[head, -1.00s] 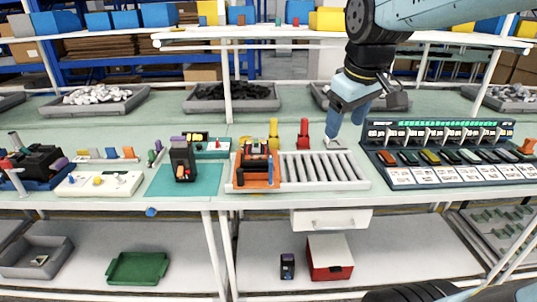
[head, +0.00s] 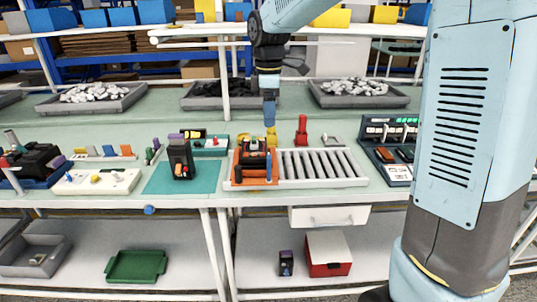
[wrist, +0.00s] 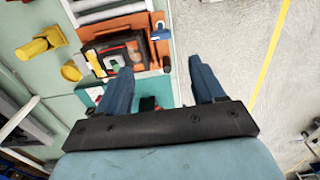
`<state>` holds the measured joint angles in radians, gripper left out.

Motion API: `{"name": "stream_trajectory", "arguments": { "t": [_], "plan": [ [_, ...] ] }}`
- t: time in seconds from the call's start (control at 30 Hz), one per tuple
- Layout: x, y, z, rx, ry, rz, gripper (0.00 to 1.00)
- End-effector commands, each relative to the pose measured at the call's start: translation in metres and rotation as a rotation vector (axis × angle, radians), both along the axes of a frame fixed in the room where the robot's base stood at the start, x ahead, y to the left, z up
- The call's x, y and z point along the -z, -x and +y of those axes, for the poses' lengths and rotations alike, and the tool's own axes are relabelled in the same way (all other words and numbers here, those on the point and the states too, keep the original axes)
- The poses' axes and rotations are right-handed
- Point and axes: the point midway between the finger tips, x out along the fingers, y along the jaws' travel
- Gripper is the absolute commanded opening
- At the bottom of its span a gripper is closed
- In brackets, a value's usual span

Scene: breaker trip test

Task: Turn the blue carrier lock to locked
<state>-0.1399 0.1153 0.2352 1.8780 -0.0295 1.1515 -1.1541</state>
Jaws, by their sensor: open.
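The blue carrier lock (head: 268,166) is a small upright blue piece at the front right of the orange carrier (head: 239,183). In the wrist view the lock (wrist: 160,32) shows at the carrier's edge, beyond my fingertips. The carrier holds a dark device (head: 254,156) and sits at the left end of the roller track (head: 318,166). My gripper (head: 269,124) points down above and behind the carrier. In the wrist view my gripper (wrist: 161,66) has its two blue fingers apart with nothing held between them. It is apart from the lock.
A red post (head: 301,132) and yellow pieces (head: 271,138) stand behind the carrier and rollers. A black device (head: 180,158) stands on the teal mat (head: 208,178) to the left. A dark breaker panel (head: 392,135) at right is partly hidden by my arm.

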Motion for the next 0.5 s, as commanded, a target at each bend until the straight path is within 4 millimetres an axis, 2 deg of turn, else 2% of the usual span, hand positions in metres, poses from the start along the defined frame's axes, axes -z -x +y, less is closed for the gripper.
{"name": "stream_trajectory", "arguments": {
  "t": [0.17,0.5],
  "plan": [
    [0.02,0.0,0.0,-0.001,0.001,0.004,0.68],
    [0.079,0.001,0.0,0.001,0.001,0.004,0.68]
  ]
}}
